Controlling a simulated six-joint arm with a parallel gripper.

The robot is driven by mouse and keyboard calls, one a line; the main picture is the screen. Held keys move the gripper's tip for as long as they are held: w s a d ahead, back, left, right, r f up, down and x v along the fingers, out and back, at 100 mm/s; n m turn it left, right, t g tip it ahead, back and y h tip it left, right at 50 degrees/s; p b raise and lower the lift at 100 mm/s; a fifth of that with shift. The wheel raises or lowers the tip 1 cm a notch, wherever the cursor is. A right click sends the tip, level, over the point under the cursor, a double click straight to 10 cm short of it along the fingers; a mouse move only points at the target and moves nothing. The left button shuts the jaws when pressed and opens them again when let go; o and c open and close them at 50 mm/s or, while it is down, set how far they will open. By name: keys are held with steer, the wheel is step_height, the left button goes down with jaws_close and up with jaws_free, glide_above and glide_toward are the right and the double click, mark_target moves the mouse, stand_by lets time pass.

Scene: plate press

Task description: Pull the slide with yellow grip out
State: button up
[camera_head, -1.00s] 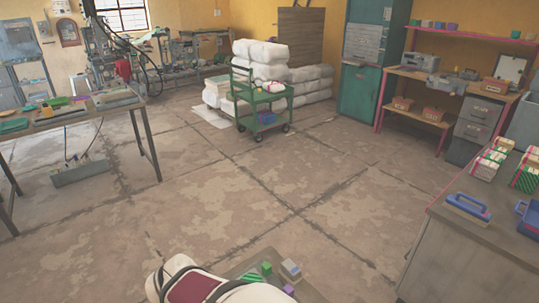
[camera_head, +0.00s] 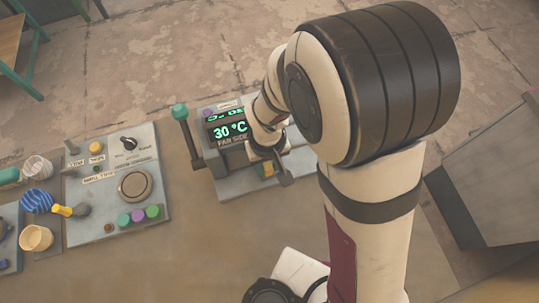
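My gripper (camera_head: 268,155) is at the front of the press, right over or beside the yellow piece. My arm covers the press's right part. Whether the fingers touch the yellow piece, and whether they are open or shut, I cannot tell.
A lever with a green knob (camera_head: 180,112) stands at the press's left. Further left is a grey control panel (camera_head: 118,170) with a dial and coloured buttons. A yellow-handled item (camera_head: 62,210), a blue striped item (camera_head: 37,202) and cups lie beside it. Bare bench lies in front.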

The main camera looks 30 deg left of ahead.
jaws_close()
stand_by(1.1)
